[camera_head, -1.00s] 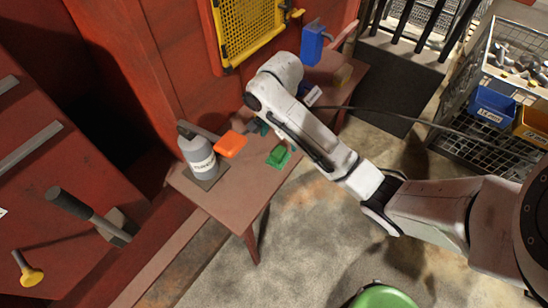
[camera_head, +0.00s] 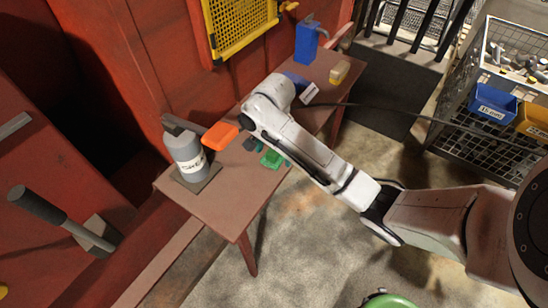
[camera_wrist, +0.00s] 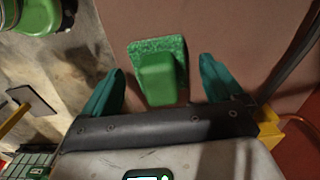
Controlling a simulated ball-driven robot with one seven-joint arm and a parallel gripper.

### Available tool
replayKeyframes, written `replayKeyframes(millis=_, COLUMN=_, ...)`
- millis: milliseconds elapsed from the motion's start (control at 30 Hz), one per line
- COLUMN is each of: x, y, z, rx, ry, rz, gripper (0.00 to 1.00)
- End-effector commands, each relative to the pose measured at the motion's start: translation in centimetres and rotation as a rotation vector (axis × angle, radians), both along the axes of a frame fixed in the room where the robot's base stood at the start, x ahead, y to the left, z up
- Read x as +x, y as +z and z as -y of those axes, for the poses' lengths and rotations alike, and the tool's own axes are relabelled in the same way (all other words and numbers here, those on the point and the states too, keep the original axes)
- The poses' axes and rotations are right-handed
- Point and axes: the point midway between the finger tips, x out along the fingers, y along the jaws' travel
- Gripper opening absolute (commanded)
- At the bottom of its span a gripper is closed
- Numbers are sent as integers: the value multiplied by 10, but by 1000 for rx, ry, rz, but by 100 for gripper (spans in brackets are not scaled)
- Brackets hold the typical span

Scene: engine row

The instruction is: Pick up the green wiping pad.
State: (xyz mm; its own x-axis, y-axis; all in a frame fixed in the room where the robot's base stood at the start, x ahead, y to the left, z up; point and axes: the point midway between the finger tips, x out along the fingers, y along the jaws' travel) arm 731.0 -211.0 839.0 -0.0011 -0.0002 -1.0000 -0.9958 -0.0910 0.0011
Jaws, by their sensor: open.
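The green wiping pad (camera_head: 271,159) lies on the reddish-brown bench (camera_head: 228,207), near its front edge. In the wrist view the pad (camera_wrist: 158,72) shows a textured green base with a smooth green grip on top. My gripper (camera_wrist: 160,85) is open, with one teal finger on each side of the pad. The pad lies in the gap between the fingers, apart from both. In the head view my gripper (camera_head: 257,147) is just above the bench beside the pad, partly hidden by my arm.
A blue container (camera_head: 308,43) and a yellowish block (camera_head: 340,72) are at the bench's far end.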

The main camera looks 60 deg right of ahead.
Motion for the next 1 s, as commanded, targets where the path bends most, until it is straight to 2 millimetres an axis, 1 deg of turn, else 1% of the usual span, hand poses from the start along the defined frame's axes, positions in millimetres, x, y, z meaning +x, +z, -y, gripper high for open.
replayKeyframes(millis=233, x=0, y=-2, z=0, rx=0, ry=0, rz=0, gripper=94)
replayKeyframes(millis=867, x=0, y=-2, z=0, rx=0, ry=0, rz=0, gripper=33)
replayKeyframes(millis=1000, x=0, y=-2, z=0, rx=0, ry=0, rz=0, gripper=33)
